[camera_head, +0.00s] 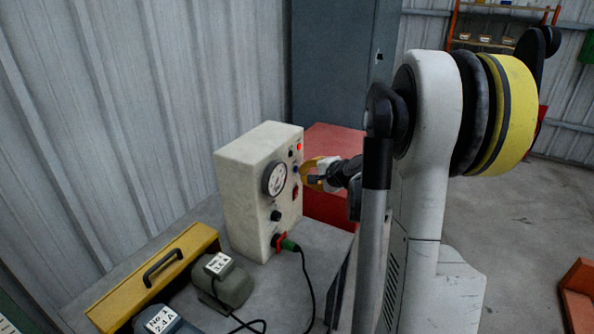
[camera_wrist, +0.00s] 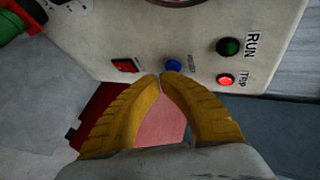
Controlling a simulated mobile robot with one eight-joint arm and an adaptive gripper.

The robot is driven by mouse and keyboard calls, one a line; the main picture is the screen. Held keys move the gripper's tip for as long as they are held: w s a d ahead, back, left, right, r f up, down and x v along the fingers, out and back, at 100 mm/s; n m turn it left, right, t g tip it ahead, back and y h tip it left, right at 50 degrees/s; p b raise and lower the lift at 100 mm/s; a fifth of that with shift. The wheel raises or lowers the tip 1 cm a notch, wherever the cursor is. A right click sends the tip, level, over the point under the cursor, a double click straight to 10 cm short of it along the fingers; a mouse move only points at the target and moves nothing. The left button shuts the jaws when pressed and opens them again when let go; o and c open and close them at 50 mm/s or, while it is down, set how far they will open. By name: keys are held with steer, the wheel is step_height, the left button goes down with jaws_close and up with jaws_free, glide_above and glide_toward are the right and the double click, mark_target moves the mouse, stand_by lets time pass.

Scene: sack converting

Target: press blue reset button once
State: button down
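The blue reset button (camera_wrist: 173,66) sits on the face of the cream control box (camera_head: 241,191). In the wrist view it shows just beyond my fingertips. My gripper (camera_wrist: 160,76) has yellow fingers whose tips meet, with nothing between them. In the head view my gripper (camera_head: 304,174) is at the right side of the box face, close to the panel. I cannot tell whether the fingertips touch the button. The red TRIP lamp (camera_wrist: 226,79) is lit, and the green RUN lamp (camera_wrist: 229,46) looks dark.
A red switch (camera_wrist: 126,65) is beside the button. The box has a round gauge (camera_head: 274,178) and a green plug (camera_head: 289,245) with a black cable. A yellow toolbox (camera_head: 152,279) and a grey-green motor (camera_head: 222,281) share the bench. A red cabinet (camera_head: 330,209) stands behind.

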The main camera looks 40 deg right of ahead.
steer(key=shift+w+a, duration=0.15)
steer(key=shift+w, duration=0.25)
stand_by(0.7)
steer(key=shift+s, duration=0.1)
steer(key=shift+s+d, duration=0.3)
steer(key=shift+s, duration=0.4)
steer(key=s, duration=0.1)
steer(key=s+d, duration=0.1)
steer(key=s, duration=0.1)
steer(key=s+d, duration=0.1)
steer(key=shift+s, duration=0.35)
steer(key=shift+f, duration=0.1)
stand_by(0.7)
